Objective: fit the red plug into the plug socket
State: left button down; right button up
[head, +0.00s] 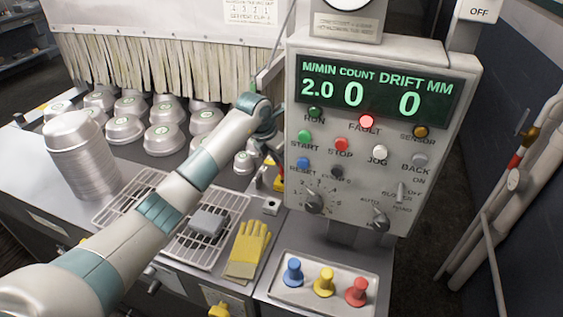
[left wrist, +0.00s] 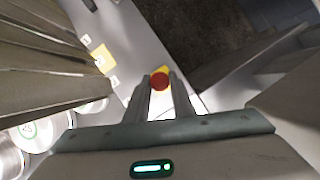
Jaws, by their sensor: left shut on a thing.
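My left gripper (head: 272,148) reaches in beside the left edge of the control panel, which hides part of what lies beyond. In the left wrist view its fingers (left wrist: 160,88) close on a red round piece (left wrist: 159,82), with yellow showing just behind it. I cannot tell whether this piece is the red plug. A red, knob-topped peg (head: 357,292) stands upright in the tray at the front right, clear of my gripper. A small pale block with a dark hole (head: 271,205) sits on the counter below the gripper; I cannot tell whether it is the plug socket.
The control panel (head: 295,205) stands close to the gripper, its FAULT lamp lit red. The front tray (head: 325,307) also holds a blue peg (head: 292,272) and a yellow peg (head: 324,282). Yellow gloves (head: 249,248), a wire rack (head: 112,212) and stacked pans (head: 82,160) occupy the counter.

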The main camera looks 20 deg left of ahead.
aim_at(281, 168)
pick_arm(q)
jog(key=shift+f+b, duration=1.3)
jog(key=shift+f, duration=0.35)
dwell(1.4)
jog(key=c, duration=1.4)
grip_release()
jog(key=shift+c, duration=0.2)
jog(key=shift+r, duration=0.1)
jog(key=shift+s+a+r+b, duration=0.15)
jog(key=shift+r+b, duration=0.15)
jog(key=shift+r, duration=0.2)
jog(key=b+v, duration=0.5)
jog(key=v, duration=1.1)
jog(key=shift+s+r, duration=0.1)
jog(key=shift+r, duration=0.05)
